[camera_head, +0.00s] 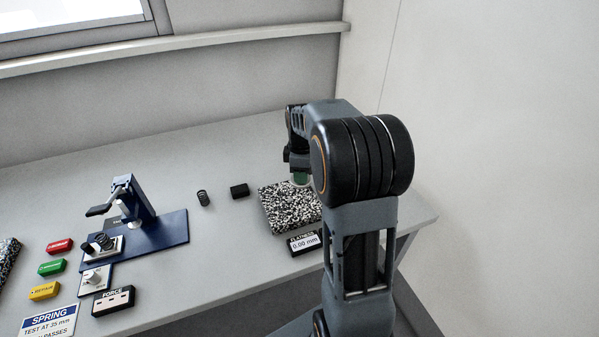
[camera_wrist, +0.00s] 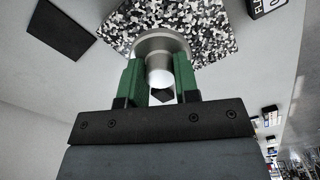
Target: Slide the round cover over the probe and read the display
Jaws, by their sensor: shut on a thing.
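My gripper (camera_wrist: 160,78) has green finger pads and is shut on the round cover (camera_wrist: 163,43), a silver-grey piece with a wide rim and a paler, narrower body. In the head view my gripper (camera_head: 300,179) is over the back right part of a black-and-white speckled plate (camera_head: 284,212), mostly hidden behind my arm. I cannot tell whether the cover touches the plate. The display (camera_head: 304,243) stands in front of the plate, is labelled FLATNESS and reads 0.00 mm. The wrist view cuts it off at the top edge (camera_wrist: 268,6). I cannot make out the probe.
A black block (camera_head: 239,190) and a dark spring (camera_head: 203,198) stand left of the plate. Farther left is a blue press (camera_head: 140,205) with a FORCE box (camera_head: 113,300), coloured blocks (camera_head: 52,267) and a SPRING sign (camera_head: 48,322). The bench behind the block is clear.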

